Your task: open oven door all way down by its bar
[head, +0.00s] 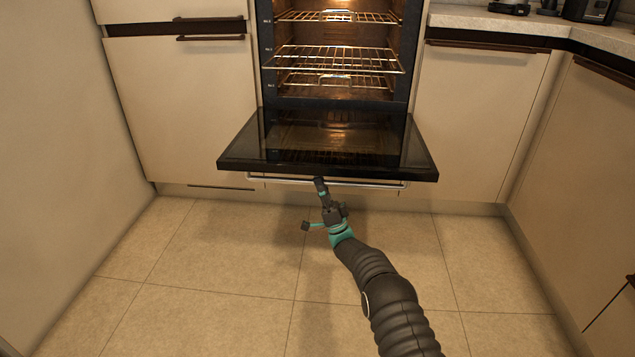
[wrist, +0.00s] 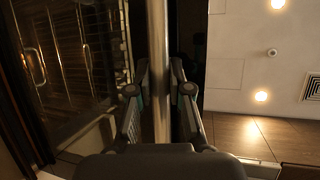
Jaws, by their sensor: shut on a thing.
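The oven door (head: 328,145) is a dark glass panel folded far down, close to level, in front of the lit oven (head: 335,55). Its silver bar (head: 370,185) runs along the underside of the door's front edge. My gripper (head: 320,183) is at the middle of the bar, reaching up from the floor side. In the wrist view the bar (wrist: 158,60) passes between the two fingers of my gripper (wrist: 160,95), which are shut on it. The fingertips are partly hidden behind the door edge in the head view.
Wire racks (head: 335,60) sit inside the oven. Cream cabinets stand left (head: 180,110) and right (head: 475,120), with another cabinet run (head: 590,180) along the right side. The tiled floor (head: 220,260) is clear around my arm.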

